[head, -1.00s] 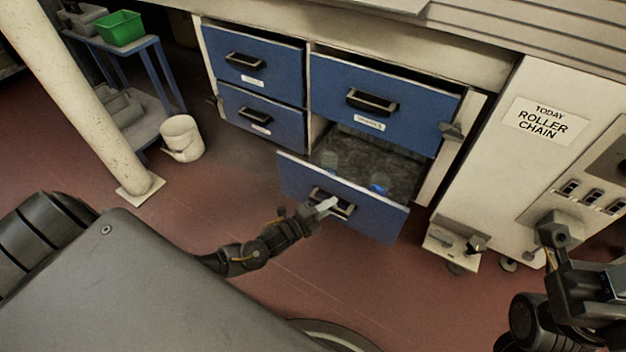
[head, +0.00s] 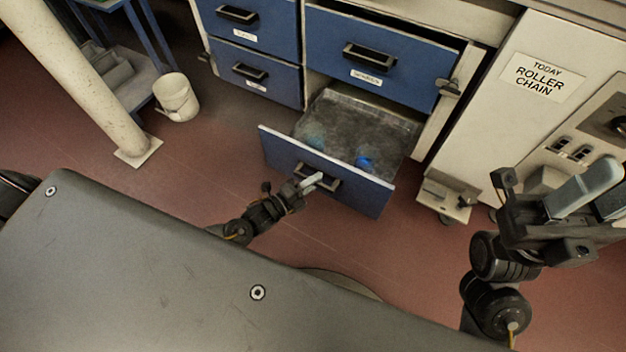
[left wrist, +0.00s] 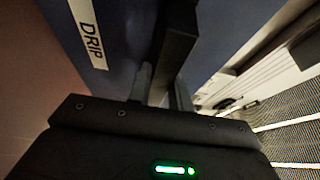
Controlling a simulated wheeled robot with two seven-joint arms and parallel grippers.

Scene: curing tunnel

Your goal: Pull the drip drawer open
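The drip drawer (head: 345,186) is the blue lower right drawer of the cabinet, and it stands well out with its grey inside showing. Its dark handle (head: 329,180) is on the front face. My left gripper (head: 311,181) is at that handle. In the left wrist view, the drawer front (left wrist: 118,50) bears a DRIP label, and the dark handle bar (left wrist: 177,38) runs between the fingers of my left gripper (left wrist: 164,90), which look shut on it. My right gripper (head: 598,192) is raised at the right, away from the drawer, with nothing seen in it; its finger gap is unclear.
Blue drawers (head: 375,64) above and left are nearly closed. A blue blob (head: 364,162) lies inside the drip drawer. A white panel with a ROLLER CHAIN sign (head: 541,77) stands right. A bucket (head: 177,97) and a post (head: 75,75) stand left. Red floor before the drawer is clear.

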